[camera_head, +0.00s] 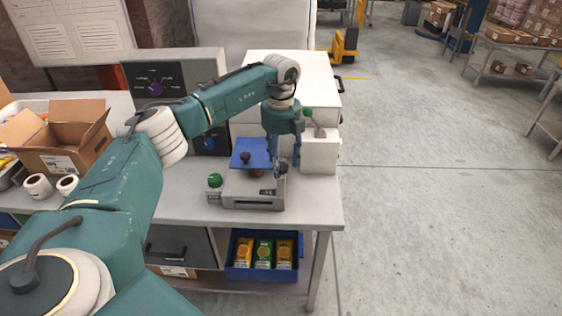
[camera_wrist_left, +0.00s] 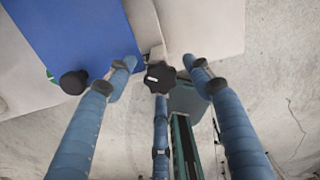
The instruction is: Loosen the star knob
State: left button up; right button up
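The star knob (camera_wrist_left: 160,77) is black with lobed edges and a small white mark. In the head view my left gripper (camera_head: 286,160) points down at the right side of a grey device (camera_head: 254,203) with a blue plate (camera_head: 262,147). There the star knob is small and partly hidden by the fingers. A round black knob (camera_wrist_left: 73,82) sits on the blue plate. My right gripper is out of view.
A white box (camera_head: 320,152) is close on the right of my gripper. An open cardboard box (camera_head: 70,140) and white rolls (camera_head: 38,186) are at left. A blue bin (camera_head: 265,272) sits below the bench (camera_head: 322,213).

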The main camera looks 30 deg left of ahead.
aim_at(281, 165)
pick_arm(q)
notch_tip(281, 165, up, 12)
dwell(0.6)
dwell(0.4)
